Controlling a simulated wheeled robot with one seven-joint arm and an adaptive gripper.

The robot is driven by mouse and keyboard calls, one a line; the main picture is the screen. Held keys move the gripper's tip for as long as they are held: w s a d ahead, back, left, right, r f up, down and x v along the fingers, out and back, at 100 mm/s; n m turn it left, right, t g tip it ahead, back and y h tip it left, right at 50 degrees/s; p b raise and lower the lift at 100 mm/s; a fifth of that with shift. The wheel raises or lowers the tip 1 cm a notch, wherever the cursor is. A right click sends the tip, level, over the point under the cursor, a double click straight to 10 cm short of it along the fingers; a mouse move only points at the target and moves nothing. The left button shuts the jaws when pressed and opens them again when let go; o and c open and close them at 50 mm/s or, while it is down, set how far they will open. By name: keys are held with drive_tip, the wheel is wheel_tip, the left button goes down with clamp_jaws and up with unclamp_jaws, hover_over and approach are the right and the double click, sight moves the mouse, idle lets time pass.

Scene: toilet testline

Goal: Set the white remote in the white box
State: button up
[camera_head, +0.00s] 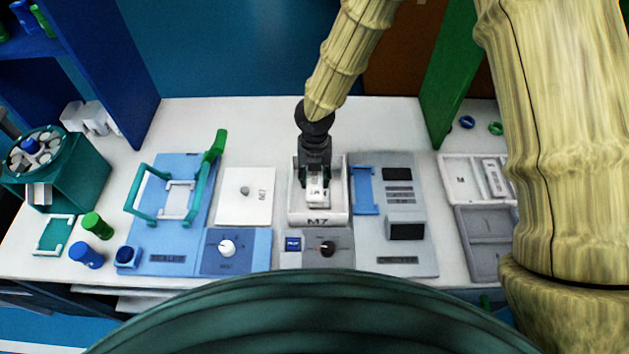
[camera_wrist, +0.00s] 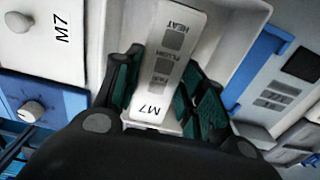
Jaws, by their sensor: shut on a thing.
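The white remote (camera_wrist: 167,62) has grey buttons labelled HEAT and FLUSH and an M7 mark. My gripper (camera_head: 316,182) is shut on it, with the teal finger pads (camera_wrist: 165,98) on either side of its lower part in the wrist view. The remote also shows in the head view (camera_head: 318,194), within the outline of the white box (camera_head: 317,219), which is marked M7 on its front. Whether the remote touches the box floor cannot be told. My gripper hides the back part of the box's inside.
A white M7 lid plate (camera_head: 245,205) lies left of the box. A grey device (camera_head: 400,250) with a blue bracket (camera_head: 365,190) stands close on the right. A blue sealer with a green handle (camera_head: 213,148) is further left.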

sight(315, 179)
drive_tip(key=shift+s+f, duration=0.2)
drive_tip(key=shift+f, duration=0.25)
drive_tip(key=f, duration=0.1)
drive_tip(key=f+p, duration=0.1)
drive_tip(key=shift+w+f, duration=0.25)
drive_tip(key=shift+f, duration=0.1)
drive_tip(key=shift+s+r, duration=0.1)
drive_tip(key=shift+f, duration=0.45)
drive_tip(key=shift+f, duration=0.2)
drive_tip(key=o, duration=1)
drive_tip(key=shift+o, duration=0.2)
drive_tip(key=shift+r, duration=0.1)
